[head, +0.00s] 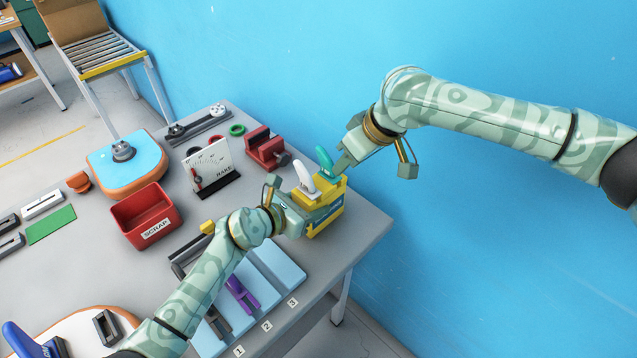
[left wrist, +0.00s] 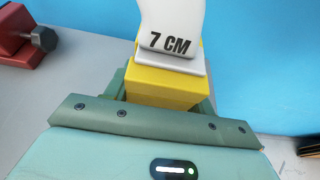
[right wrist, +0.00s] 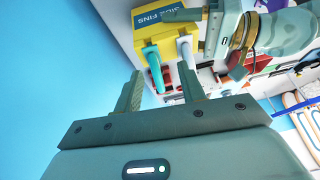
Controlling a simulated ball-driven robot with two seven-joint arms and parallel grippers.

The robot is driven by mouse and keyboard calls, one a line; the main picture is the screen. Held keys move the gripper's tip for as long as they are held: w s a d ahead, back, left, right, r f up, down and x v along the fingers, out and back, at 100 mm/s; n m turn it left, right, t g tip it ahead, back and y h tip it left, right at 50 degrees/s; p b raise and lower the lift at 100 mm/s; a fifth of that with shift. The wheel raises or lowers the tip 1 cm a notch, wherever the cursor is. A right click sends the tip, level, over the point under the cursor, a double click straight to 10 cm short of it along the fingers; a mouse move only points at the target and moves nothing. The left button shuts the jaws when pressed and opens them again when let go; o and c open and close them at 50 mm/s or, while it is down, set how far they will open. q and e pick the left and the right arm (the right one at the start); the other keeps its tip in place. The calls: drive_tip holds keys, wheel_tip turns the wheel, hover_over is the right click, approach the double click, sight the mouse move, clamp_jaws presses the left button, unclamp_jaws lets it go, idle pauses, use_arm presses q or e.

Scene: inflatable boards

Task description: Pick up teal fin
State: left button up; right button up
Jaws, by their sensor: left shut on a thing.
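The teal fin (head: 324,158) stands upright in a yellow and blue block (head: 327,219) labelled for side fins, behind a white fin (head: 304,178). My left gripper (head: 305,208) is shut on the block; in the left wrist view its fingers lie on both sides of the yellow part (left wrist: 163,87), below the white fin marked 7 CM (left wrist: 172,30). My right gripper (head: 345,163) is beside the teal fin, open and empty.
A red vise (head: 266,148), a gauge plate (head: 210,165) and a red scrap bin (head: 147,213) stand left of the block. A light blue numbered tray (head: 277,270) lies in front. The table's right edge is close, with the blue wall behind.

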drive_tip(key=s+f+g+y, duration=0.1)
drive_tip(key=s+f, duration=0.3)
drive_tip(key=f, duration=0.3)
drive_tip(key=t+y, duration=0.4)
drive_tip(key=t, duration=0.3)
approach(331, 160)
drive_tip(key=f, duration=0.1)
drive_tip(key=x, duration=0.6)
drive_tip(key=shift+w+a+r, duration=0.15)
drive_tip(key=shift+w+r, duration=0.1)
drive_tip(key=shift+w, duration=0.2)
drive_tip(key=x, duration=0.5)
drive_tip(key=shift+w+a, duration=0.1)
drive_tip(key=shift+a, duration=0.4)
clamp_jaws()
